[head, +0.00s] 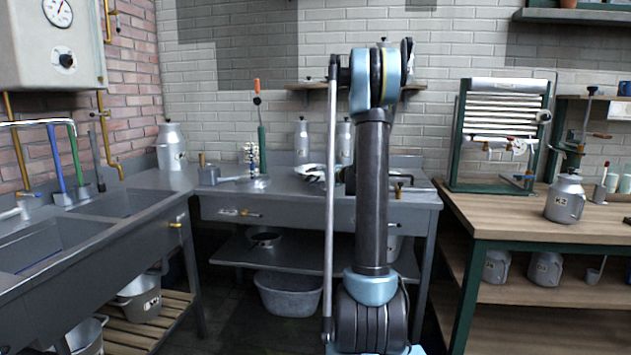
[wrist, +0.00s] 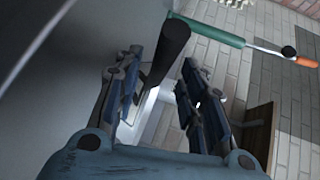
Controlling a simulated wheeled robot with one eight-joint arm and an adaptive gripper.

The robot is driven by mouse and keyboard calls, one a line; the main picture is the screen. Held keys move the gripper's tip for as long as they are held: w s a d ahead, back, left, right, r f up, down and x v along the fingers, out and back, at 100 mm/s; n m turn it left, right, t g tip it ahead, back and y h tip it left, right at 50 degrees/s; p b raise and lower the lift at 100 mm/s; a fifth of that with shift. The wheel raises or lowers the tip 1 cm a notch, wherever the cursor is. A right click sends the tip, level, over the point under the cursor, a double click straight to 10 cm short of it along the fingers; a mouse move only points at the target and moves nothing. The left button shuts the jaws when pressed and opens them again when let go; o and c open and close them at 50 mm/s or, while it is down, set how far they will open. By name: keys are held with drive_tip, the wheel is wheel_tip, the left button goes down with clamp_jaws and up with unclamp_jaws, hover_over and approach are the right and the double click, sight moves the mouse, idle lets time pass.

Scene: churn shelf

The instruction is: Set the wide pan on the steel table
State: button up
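The steel table (head: 225,190) stands against the wall at the back, partly behind my arm. A low, round, dark pan (head: 265,238) sits on its lower shelf; I cannot tell for sure that it is the wide pan. In the wrist view my gripper (wrist: 160,60) has its two fingers apart. A dark round bar like a handle (wrist: 172,45) shows between and beyond the fingertips, with gaps on both sides. A broad grey surface fills the left of that view; I cannot tell whether it is pan or table. In the head view my arm hides most of the gripper.
A green tool with an orange end (head: 260,130) stands on the steel table and shows in the wrist view (wrist: 210,33). Milk cans (head: 301,142) stand at the back. A grey tub (head: 288,293) is below. A wooden bench (head: 520,222) is at right, sinks (head: 110,203) at left.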

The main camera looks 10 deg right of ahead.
drive_tip(key=v, duration=1.2)
drive_tip(key=s+a+f+n+g+h, duration=0.15)
drive_tip(key=s+a, duration=0.25)
drive_tip(key=s, duration=0.4)
drive_tip(key=s+a+f+n+g, duration=0.3)
drive_tip(key=s+a, duration=0.1)
drive_tip(key=s, duration=0.4)
drive_tip(key=s+a+f+n+g+h, duration=0.15)
drive_tip(key=s+a, duration=0.25)
drive_tip(key=s, duration=0.4)
drive_tip(key=s+d+f+n+g+h, duration=0.2)
drive_tip(key=s+f, duration=0.4)
drive_tip(key=s, duration=0.5)
drive_tip(key=s+d+f+n+g+h, duration=0.2)
drive_tip(key=s+f, duration=0.4)
drive_tip(key=s, duration=0.6)
drive_tip(key=shift+d+n+g+h, duration=0.3)
drive_tip(key=shift+d+n+h, duration=0.2)
drive_tip(key=shift+d+h, duration=0.4)
drive_tip(key=shift+f, duration=0.1)
